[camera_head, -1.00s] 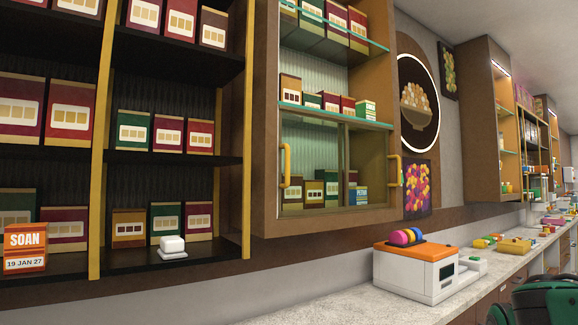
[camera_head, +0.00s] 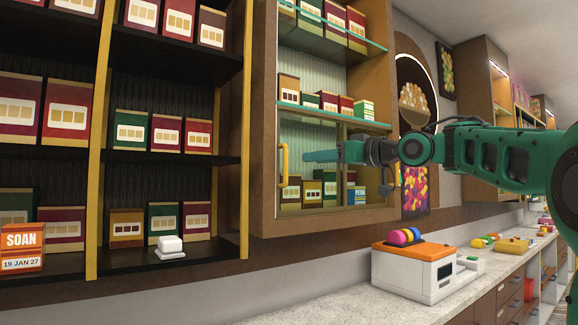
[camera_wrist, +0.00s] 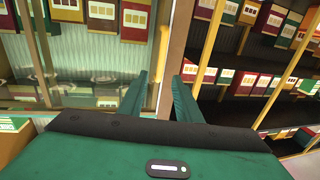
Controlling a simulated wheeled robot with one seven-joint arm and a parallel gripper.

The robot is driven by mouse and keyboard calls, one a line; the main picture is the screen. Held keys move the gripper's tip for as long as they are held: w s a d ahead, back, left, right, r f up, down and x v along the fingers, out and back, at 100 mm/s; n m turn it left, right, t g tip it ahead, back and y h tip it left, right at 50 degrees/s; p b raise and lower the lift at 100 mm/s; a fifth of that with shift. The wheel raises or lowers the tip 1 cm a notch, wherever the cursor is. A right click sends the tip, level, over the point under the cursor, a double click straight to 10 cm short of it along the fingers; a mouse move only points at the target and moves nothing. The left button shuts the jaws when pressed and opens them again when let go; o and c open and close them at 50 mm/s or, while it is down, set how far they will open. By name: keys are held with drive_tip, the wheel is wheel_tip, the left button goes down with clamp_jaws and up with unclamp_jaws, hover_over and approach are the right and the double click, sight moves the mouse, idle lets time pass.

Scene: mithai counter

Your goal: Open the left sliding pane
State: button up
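The left sliding pane (camera_head: 308,135) is a clear glass panel at the bottom of the wooden wall cabinet. It stands closed over several boxes, with a yellow upright handle (camera_head: 283,165) at its left edge. My gripper (camera_head: 306,156) is in front of the pane, its green fingers pointing left, a short gap to the right of the handle. In the wrist view my gripper (camera_wrist: 160,76) shows two fingers apart with nothing between them. My arm hides the right pane's handle and part of that pane.
The cabinet's wooden side post (camera_head: 263,130) stands left of the handle. Open dark shelves (camera_head: 175,158) with sweet boxes lie further left. Below is a counter (camera_head: 330,304) with a white and orange machine (camera_head: 412,270). A glass shelf (camera_head: 330,117) runs above the pane.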

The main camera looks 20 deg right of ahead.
drive_tip(key=x, duration=1)
drive_tip(key=shift+w+a, duration=0.2)
drive_tip(key=shift+w, duration=0.05)
clamp_jaws()
